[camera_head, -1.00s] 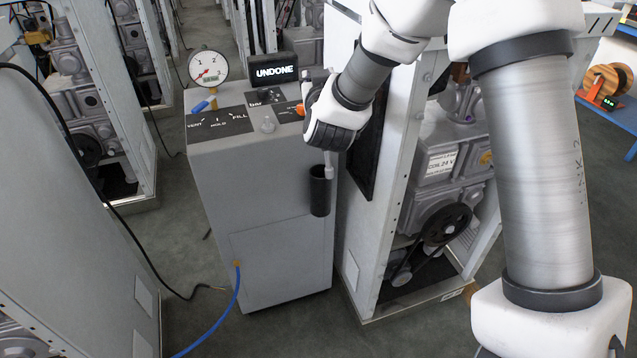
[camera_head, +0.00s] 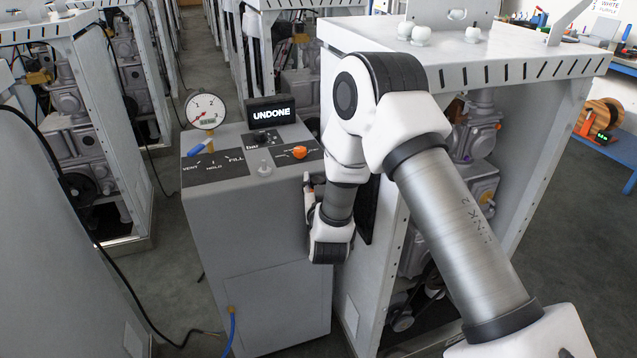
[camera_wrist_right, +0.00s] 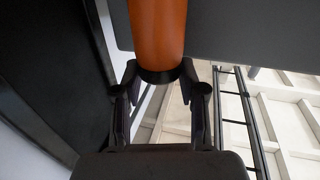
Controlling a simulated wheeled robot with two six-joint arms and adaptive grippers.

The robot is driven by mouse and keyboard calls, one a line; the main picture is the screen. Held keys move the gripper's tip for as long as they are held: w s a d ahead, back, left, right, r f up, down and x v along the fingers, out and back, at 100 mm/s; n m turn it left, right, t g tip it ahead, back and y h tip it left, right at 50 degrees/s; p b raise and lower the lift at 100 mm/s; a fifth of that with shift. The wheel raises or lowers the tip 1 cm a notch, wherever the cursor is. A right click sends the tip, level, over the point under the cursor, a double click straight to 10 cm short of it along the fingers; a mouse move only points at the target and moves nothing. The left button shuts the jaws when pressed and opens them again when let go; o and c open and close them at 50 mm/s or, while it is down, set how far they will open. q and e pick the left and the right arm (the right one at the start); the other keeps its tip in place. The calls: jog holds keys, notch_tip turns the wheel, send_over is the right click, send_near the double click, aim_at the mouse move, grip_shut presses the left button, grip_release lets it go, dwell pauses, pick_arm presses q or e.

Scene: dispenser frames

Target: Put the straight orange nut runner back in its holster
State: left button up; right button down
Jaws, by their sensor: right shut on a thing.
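The orange nut runner (camera_wrist_right: 158,30) shows in the right wrist view as an orange cylinder with a black collar at its near end. My right gripper (camera_wrist_right: 160,82) is shut on it around the collar. In the head view my right gripper (camera_head: 311,190) is low beside the right side of the grey dispenser cabinet (camera_head: 245,225), mostly hidden behind my own wrist. The holster on the cabinet and the tool's lower end are hidden there by my wrist, so I cannot tell whether the tool is inside it. My left gripper is not in view.
The cabinet top carries a gauge (camera_head: 206,110), a display (camera_head: 271,112) reading UNDONE, an orange knob (camera_head: 299,152) and a blue-handled lever (camera_head: 196,149). A white machine frame (camera_head: 480,55) stands close on the right. A blue hose (camera_head: 231,335) lies at the cabinet's front.

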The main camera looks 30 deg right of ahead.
jog(key=shift+w+f, duration=0.1)
jog(key=c, duration=0.7)
grip_release()
jog(key=shift+o, duration=0.2)
jog(key=b+v, duration=0.1)
jog(key=v, duration=1.1)
jog(key=s+a+f+n+g+y, duration=0.15)
jog(key=s+f+g, duration=0.25)
jog(key=f, duration=0.6)
jog(key=s+a+f+n+g+y, duration=0.1)
jog(key=s+a+f+g+y, duration=0.2)
jog(key=f, duration=0.7)
jog(key=s+a+f+n+g+y, duration=0.1)
jog(key=s+f+g, duration=0.3)
jog(key=s, duration=0.6)
jog(key=s+a+f+n+g+y, duration=0.1)
jog(key=s+a+f+g+y, duration=0.1)
jog(key=s+f, duration=0.5)
jog(key=s+g+y, duration=0.1)
jog(key=s+g, duration=0.1)
jog(key=s, duration=0.1)
jog(key=shift+a+f+n+g, duration=0.15)
jog(key=shift+a+n+g, duration=0.2)
jog(key=shift+a+g, duration=0.05)
